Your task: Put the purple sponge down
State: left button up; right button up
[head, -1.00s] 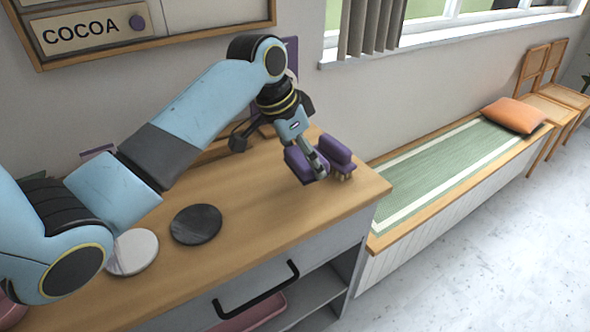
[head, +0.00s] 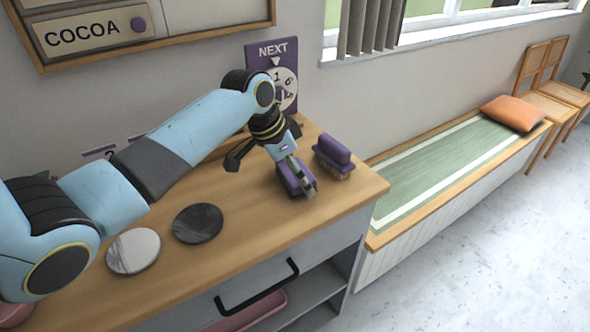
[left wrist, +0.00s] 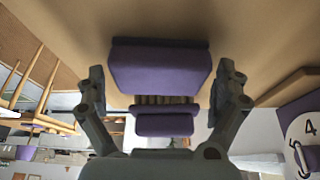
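The purple sponge (head: 289,177) is at the wooden counter near its front right part, with a dark layer along one edge. In the left wrist view the sponge (left wrist: 160,68) lies between the two fingers of my left gripper (left wrist: 162,88), with narrow gaps at both sides. My left gripper (head: 297,180) is open around it and partly covers it in the head view. The sponge appears to rest on the counter; its underside is hidden. My right gripper is not in view.
A purple brush (head: 333,155) with pale bristles stands just right of the sponge. A dark disc (head: 198,223) and a pale disc (head: 134,251) lie on the counter (head: 235,250) to the left. A purple NEXT dial sign (head: 272,62) is at the wall behind.

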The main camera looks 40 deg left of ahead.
pick_arm(q)
jog(key=shift+f+b, duration=0.3)
jog(key=shift+b, duration=0.3)
jog(key=v, duration=1.1)
